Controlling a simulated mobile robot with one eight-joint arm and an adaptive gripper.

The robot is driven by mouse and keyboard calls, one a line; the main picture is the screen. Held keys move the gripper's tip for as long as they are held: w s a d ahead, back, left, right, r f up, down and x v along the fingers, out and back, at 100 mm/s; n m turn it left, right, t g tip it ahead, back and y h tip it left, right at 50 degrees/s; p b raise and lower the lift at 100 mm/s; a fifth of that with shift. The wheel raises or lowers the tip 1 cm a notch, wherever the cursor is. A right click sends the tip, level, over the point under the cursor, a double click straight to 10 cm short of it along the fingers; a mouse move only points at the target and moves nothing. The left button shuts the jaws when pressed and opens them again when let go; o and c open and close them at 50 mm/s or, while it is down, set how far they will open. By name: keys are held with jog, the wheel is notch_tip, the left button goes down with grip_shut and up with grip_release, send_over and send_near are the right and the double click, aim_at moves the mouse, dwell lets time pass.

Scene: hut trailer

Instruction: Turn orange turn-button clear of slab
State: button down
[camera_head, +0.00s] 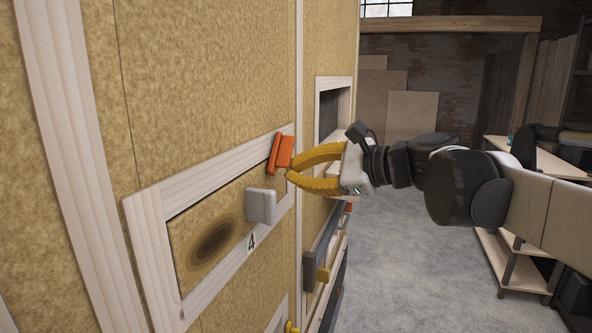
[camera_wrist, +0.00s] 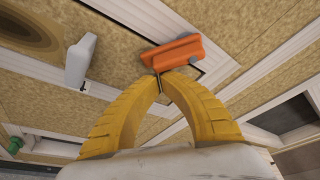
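The orange turn-button (camera_head: 281,153) sits at the upper right corner of a white wooden frame on the wall. It is a block with a long bar, and in the wrist view (camera_wrist: 172,53) it reaches over the frame's inner edge onto the slab. The slab (camera_head: 190,226) is a tan panel with a dark oval knot, set inside the frame. A light grey block handle (camera_head: 262,206) stands out from it. My gripper (camera_head: 289,173) has yellow fingers with their tips together, just below and right of the button. In the wrist view the tips (camera_wrist: 160,74) overlap its lower edge; contact is unclear.
A "4" label (camera_head: 251,242) is on the frame below the handle. An open framed recess (camera_head: 333,110) is farther along the wall. The grey floor (camera_head: 420,270) is clear beside the wall.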

aim_at(283, 164)
jog(key=shift+s+a+r+m+g+y, duration=0.15)
jog(key=shift+s+r+m+g, duration=0.25)
jog(key=shift+m, duration=0.5)
jog(key=shift+s+a+r+m+g+y, duration=0.15)
jog(key=shift+s+r+m+g, duration=0.1)
jog(key=shift+s+m+g, duration=0.5)
jog(key=shift+s+a+r+m+g, duration=0.15)
jog(key=shift+r+m+g, duration=0.2)
jog(key=shift+m, duration=0.7)
jog(key=shift+f, duration=0.1)
jog(key=shift+w+p, duration=0.15)
jog(key=shift+p, duration=0.15)
jog(key=shift+w+d+r, duration=0.15)
jog(key=shift+w+r, duration=0.15)
jog(key=shift+r, duration=0.05)
jog(key=shift+w+d, duration=0.1)
jog(key=shift+w, duration=0.2)
jog(key=shift+s, duration=0.1)
